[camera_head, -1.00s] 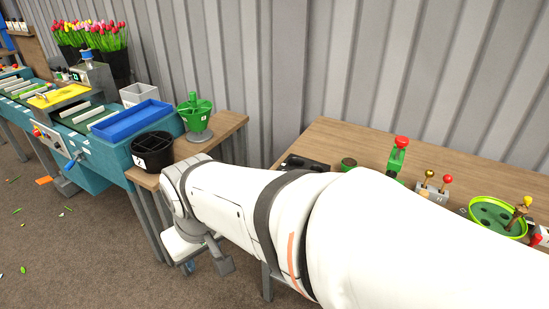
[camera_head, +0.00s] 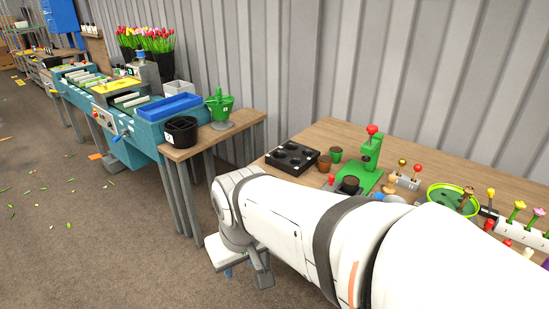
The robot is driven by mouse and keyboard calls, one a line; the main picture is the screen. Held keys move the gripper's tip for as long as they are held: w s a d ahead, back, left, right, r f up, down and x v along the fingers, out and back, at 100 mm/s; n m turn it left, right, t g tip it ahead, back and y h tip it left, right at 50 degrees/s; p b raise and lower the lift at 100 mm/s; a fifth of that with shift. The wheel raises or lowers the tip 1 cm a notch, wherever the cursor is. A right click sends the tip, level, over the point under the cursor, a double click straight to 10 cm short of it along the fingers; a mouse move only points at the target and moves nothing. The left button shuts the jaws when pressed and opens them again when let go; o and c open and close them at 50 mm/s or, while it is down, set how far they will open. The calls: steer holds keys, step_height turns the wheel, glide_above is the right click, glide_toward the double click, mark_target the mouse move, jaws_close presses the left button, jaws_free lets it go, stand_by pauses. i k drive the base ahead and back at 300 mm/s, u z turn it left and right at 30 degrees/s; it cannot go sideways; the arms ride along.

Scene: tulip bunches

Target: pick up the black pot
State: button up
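A round black pot (camera_head: 181,132) with a small white label stands upright on the narrow wooden table, near its left end. My white arm reaches in from the lower right. Its wrist end (camera_head: 240,245) hangs below and to the right of the pot, in front of the tables and apart from the pot. A smaller dark pot (camera_head: 349,185) sits at the green press on the larger table, partly hidden by my arm.
A green funnel-like device (camera_head: 220,107) stands right of the black pot, and a blue tray (camera_head: 168,107) lies behind it on the teal machine. The right-hand table holds a black tray (camera_head: 292,157), a green press (camera_head: 370,158) and a green bowl (camera_head: 452,198). Open floor lies left.

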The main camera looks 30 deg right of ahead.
mark_target(351, 183)
steer(key=z, duration=1.15)
steer(key=i, duration=1)
steer(key=z, duration=0.05)
